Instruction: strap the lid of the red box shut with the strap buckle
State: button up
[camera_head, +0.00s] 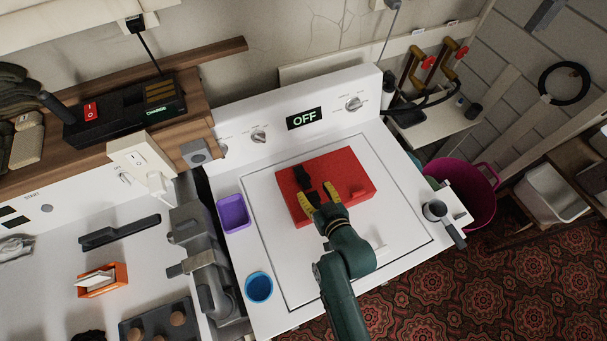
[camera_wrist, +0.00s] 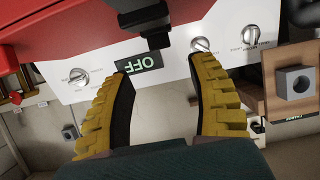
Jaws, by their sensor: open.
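The red box (camera_head: 340,172) sits on the white top of the washing machine, and its lid looks down. The black strap buckle (camera_head: 302,177) lies at the box's left part, with dark strap pieces near my fingers. In the wrist view the red box (camera_wrist: 60,25) fills the top left and the black buckle (camera_wrist: 145,22) hangs in front of my fingertips. My gripper (camera_head: 315,191) is over the box's front left part, its yellow fingers apart. In the wrist view my gripper (camera_wrist: 161,68) is open with nothing between the fingers. Whether the strap is fastened I cannot tell.
A purple container (camera_head: 233,214) and a blue cup (camera_head: 259,287) stand left of the box on the machine top. A portafilter-like tool (camera_head: 440,215) lies at the right edge. The control panel reading OFF (camera_head: 304,118) rises behind.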

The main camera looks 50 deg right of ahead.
aim_at(304, 177)
jog(key=x, duration=0.8)
jog(key=shift+w+d+f+b, duration=0.1)
jog(key=shift+w+f+b, duration=0.1)
jog(key=shift+w+b, duration=0.15)
jog(key=shift+s, duration=0.1)
grip_shut()
